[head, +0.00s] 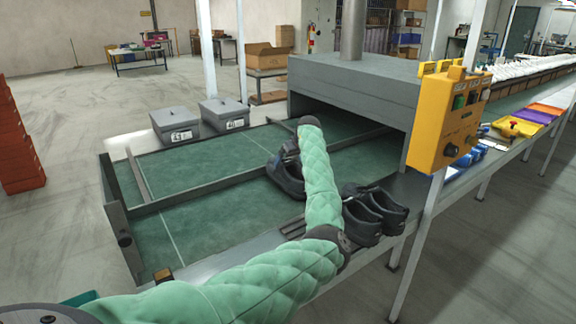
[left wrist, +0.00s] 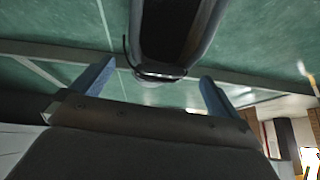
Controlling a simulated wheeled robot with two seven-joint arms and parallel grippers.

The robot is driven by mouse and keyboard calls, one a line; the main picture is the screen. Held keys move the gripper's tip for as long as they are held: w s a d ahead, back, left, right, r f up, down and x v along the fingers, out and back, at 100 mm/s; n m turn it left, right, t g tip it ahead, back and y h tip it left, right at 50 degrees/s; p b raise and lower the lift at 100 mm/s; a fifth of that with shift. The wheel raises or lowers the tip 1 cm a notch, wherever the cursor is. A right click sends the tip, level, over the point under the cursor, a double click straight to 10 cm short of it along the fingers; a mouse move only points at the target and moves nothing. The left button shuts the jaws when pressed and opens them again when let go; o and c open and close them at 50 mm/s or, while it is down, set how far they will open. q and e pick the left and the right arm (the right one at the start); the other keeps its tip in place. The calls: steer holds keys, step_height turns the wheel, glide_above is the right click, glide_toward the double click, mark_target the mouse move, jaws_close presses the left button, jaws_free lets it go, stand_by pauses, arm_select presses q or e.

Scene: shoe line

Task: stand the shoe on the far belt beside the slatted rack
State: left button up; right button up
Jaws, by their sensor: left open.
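A dark shoe (head: 287,180) is on the green belt, against or close to the long divider rail, seemingly on its near side. It also shows in the left wrist view (left wrist: 178,30), with one end toward my gripper and a thin loop at that end. My left gripper (head: 289,148) is above the shoe, partly hidden by my wrist in the head view. In the left wrist view, its two blue fingers (left wrist: 157,85) are wide apart, one on each side of the shoe's end, with gaps. The slatted rack (head: 292,228) is at the belt's near edge. My right gripper is out of view.
A pair of dark shoes (head: 375,213) stands by the rack, right of my forearm. The divider rail (head: 200,189) splits the belt. A grey tunnel (head: 350,90) covers the belt's right end; a yellow control box (head: 447,120) stands at right. Two grey bins (head: 175,126) line the far edge.

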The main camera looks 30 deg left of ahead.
arm_select(q)
steer(key=v, duration=0.9)
steer(key=shift+b, duration=0.4)
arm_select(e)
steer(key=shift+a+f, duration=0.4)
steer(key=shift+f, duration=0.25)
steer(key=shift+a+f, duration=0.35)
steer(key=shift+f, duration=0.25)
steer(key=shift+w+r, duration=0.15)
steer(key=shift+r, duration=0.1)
